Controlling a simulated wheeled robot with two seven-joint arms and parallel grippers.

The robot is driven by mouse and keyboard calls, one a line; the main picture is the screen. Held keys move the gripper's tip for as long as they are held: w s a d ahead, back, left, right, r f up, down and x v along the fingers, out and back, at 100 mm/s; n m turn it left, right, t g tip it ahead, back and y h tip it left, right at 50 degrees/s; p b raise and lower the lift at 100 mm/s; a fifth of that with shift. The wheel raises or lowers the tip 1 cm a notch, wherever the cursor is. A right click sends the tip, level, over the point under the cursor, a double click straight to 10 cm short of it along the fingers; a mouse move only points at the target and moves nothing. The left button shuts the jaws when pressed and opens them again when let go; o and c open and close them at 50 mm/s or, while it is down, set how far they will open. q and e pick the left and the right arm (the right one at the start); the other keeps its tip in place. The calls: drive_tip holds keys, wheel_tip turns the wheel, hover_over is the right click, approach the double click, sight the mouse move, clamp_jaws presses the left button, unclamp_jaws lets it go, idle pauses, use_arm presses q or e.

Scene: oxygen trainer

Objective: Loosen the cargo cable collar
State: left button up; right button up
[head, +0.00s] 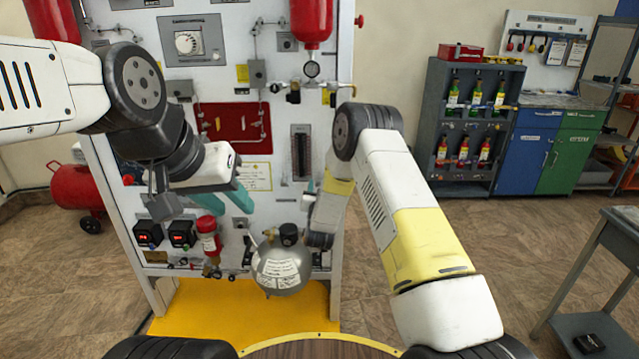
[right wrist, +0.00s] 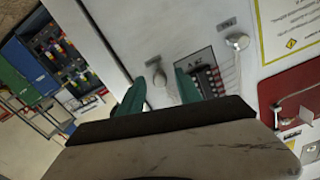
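No part marked as the cargo cable collar can be made out; I cannot tell which fitting it is. In the right wrist view, a small pale round fitting (right wrist: 157,76) stands out from the white panel (right wrist: 120,40). My right gripper (right wrist: 158,80) has its two teal fingers apart, one on each side of that fitting in the picture. Contact cannot be told. My left gripper (head: 233,208) is open and empty, in front of the panel's lower left part.
A round metal tank (head: 281,270) and a red-capped cylinder (head: 208,240) are at the panel's lower front. A flow gauge (head: 301,152) and a red plate (head: 237,128) are mounted above. A yellow base (head: 190,308) lies below. A bottle rack (head: 470,125) stands far right.

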drive_tip(key=s, duration=0.7)
drive_tip(key=shift+s, duration=0.4)
drive_tip(key=shift+r, duration=0.1)
